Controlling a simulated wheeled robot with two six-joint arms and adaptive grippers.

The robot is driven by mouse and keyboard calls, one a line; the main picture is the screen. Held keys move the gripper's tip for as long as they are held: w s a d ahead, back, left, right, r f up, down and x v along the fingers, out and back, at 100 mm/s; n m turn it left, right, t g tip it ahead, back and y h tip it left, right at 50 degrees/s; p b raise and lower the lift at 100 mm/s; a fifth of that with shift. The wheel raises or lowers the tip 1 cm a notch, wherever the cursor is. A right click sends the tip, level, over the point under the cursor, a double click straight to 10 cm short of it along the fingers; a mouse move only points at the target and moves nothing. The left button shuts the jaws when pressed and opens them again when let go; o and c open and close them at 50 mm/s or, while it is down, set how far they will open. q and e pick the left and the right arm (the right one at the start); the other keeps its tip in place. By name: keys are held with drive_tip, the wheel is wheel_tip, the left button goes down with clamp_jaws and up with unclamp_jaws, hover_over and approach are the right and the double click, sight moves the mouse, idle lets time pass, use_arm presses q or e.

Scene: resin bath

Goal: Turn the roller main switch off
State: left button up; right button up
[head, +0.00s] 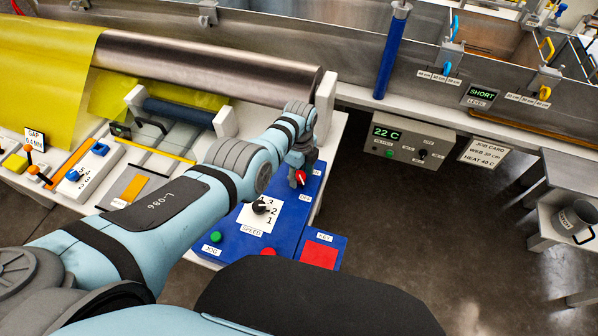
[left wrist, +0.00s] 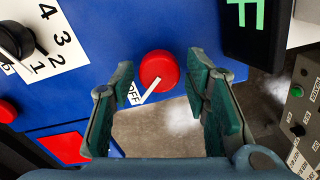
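The main switch is a round red knob (left wrist: 157,70) with a white pointer, on the blue control panel (head: 233,230). In the left wrist view its pointer slants down-left toward a label reading OFF (left wrist: 133,94). In the head view the red knob (head: 300,178) shows just under my left gripper (head: 301,160). In the left wrist view the open fingers of my left gripper (left wrist: 160,75) stand on either side of the knob, with a narrow gap at each side. My right gripper is not in view.
A black display (left wrist: 258,30) with a green letter F stands close to the right finger. A temperature box (head: 412,142) hangs at the right.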

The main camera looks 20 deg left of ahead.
sight(300, 175)
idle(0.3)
use_arm(q)
wheel_tip(300, 175, up, 12)
idle(0.3)
idle(0.4)
